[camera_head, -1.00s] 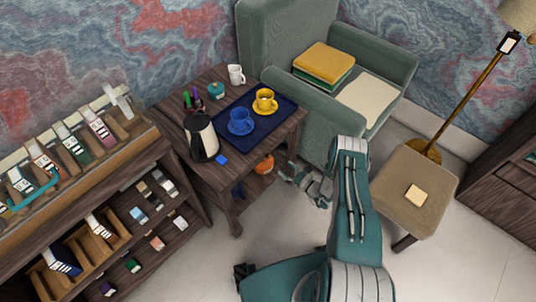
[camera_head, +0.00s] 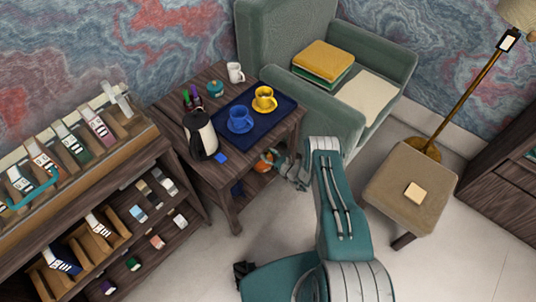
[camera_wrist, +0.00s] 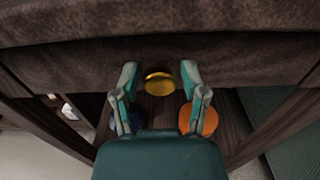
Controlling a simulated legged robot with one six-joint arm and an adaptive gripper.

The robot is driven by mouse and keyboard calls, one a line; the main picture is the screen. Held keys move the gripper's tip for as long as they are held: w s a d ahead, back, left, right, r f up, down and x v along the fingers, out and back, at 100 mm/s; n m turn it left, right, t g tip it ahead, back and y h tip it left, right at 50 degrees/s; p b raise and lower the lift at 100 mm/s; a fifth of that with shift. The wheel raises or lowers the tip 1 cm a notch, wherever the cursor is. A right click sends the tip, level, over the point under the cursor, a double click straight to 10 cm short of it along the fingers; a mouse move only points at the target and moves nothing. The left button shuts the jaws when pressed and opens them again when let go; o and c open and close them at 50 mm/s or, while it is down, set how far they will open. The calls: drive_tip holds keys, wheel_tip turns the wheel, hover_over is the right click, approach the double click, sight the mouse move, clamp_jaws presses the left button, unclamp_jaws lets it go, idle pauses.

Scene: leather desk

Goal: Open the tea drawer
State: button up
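In the wrist view, a dark wooden drawer front (camera_wrist: 235,62) runs across the upper part, with a round gold knob (camera_wrist: 160,84) at its middle. My gripper (camera_wrist: 160,76) is open, one finger on each side of the knob, with gaps visible between knob and fingers. No opening shows at the drawer front. In the head view, my gripper (camera_head: 290,170) is at the right front side of the small dark wooden table (camera_head: 207,172); the knob is hidden there.
A dark blue tray (camera_head: 262,124) with a blue cup (camera_head: 240,119) and a yellow cup (camera_head: 264,98) is on the tabletop, beside a kettle (camera_head: 201,136). An orange object (camera_wrist: 206,121) sits below the drawer. A green armchair (camera_head: 333,122) stands close on the right.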

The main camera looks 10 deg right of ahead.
clamp_jaws()
drive_tip(key=shift+d, duration=0.1)
drive_tip(key=v, duration=2.1)
drive_tip(key=shift+r, duration=0.1)
drive_tip(key=o, duration=0.6)
unclamp_jaws()
